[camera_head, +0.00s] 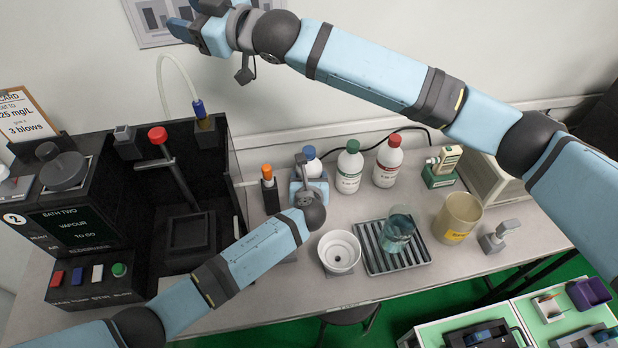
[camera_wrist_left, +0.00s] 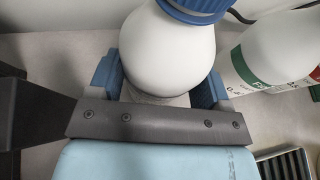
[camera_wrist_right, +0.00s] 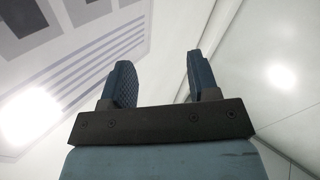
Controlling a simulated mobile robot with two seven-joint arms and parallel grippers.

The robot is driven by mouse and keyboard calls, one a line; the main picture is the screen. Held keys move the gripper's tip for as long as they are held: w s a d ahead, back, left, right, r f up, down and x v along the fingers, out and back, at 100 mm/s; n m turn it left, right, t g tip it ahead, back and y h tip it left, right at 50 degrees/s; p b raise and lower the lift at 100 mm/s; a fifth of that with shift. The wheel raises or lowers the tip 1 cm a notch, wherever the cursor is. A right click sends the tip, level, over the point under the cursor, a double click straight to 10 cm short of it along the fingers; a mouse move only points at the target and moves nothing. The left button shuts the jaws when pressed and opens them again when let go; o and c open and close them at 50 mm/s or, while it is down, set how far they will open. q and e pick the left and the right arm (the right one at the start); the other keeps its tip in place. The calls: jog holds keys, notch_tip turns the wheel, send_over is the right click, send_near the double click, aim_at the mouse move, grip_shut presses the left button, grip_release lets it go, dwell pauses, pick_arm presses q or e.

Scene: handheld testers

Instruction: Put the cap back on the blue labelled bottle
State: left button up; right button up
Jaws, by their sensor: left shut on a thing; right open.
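A white bottle (camera_head: 312,168) with a blue cap (camera_head: 309,152) stands at the back of the bench. In the left wrist view the bottle's white body (camera_wrist_left: 168,50) fills the middle, and the blue cap (camera_wrist_left: 196,8) sits at its top, partly out of frame. I cannot tell how tightly the cap is seated. The bottle's label is hidden. My left gripper (camera_head: 309,188) is shut around the bottle's body, a finger on each side. My right gripper (camera_wrist_right: 158,68) is open and empty. In the head view it is raised high by the wall (camera_head: 192,18).
A green-capped bottle (camera_head: 349,170) and a red-capped bottle (camera_head: 387,165) stand right of the held bottle. An orange-topped black holder (camera_head: 269,190) is close on its left. A white funnel bowl (camera_head: 339,252), beaker (camera_head: 398,231) and tan jar (camera_head: 457,217) stand in front and right.

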jog(key=w+d+f+h, duration=0.4)
jog(key=w+f+h, duration=0.25)
jog(key=f, duration=0.35)
jog(key=n+g+h, duration=0.8)
jog(key=h, duration=0.2)
send_over(309, 150)
notch_tip(309, 150, down, 16)
jog(key=shift+w, duration=0.1)
jog(key=shift+f, duration=4)
jog(key=c, duration=0.9)
jog(key=m, duration=0.6)
jog(key=shift+m, duration=0.3)
jog(key=shift+c, duration=0.2)
